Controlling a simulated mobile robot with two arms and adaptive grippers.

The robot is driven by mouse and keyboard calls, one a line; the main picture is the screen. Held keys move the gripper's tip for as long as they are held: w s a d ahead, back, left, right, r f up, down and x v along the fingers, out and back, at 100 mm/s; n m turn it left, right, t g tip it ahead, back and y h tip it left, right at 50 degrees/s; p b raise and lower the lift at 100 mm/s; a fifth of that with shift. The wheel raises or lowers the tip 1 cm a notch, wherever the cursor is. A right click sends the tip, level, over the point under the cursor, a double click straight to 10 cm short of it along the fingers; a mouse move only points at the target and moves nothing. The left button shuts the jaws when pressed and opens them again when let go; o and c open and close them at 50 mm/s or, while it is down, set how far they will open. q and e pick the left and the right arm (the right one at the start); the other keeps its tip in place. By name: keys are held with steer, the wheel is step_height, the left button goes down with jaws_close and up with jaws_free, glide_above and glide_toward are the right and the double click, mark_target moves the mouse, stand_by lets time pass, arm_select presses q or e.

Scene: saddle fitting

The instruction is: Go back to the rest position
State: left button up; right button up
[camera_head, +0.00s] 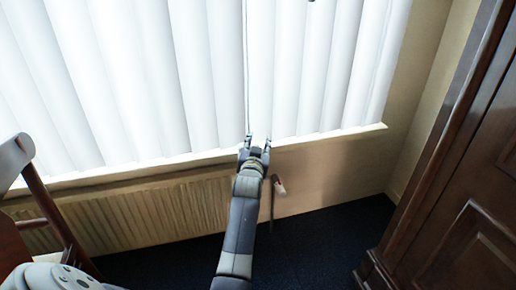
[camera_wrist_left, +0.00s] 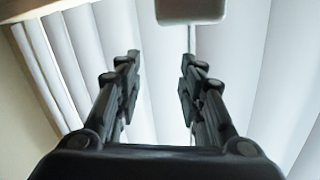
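My left gripper (camera_head: 258,140) is at the window sill in the head view, in front of white vertical blinds (camera_head: 190,75). In the left wrist view its two dark fingers (camera_wrist_left: 161,62) stand apart with nothing visible between them except the blinds behind. A thin light cord (camera_head: 245,70) hangs down the blinds to just by the gripper's left fingertip in the head view. A pale block (camera_wrist_left: 190,10) with a thin line below it shows at the top of the left wrist view, close to one fingertip; I cannot tell whether they touch. My right gripper is not in view.
A sill (camera_head: 330,136) runs under the blinds, with a ribbed radiator (camera_head: 130,217) below left. A small pale-ended object (camera_head: 280,187) is beside my forearm. A dark wooden cabinet (camera_head: 470,200) stands right, wooden chair-like parts (camera_head: 50,215) left. Dark blue floor (camera_head: 320,245) is clear between.

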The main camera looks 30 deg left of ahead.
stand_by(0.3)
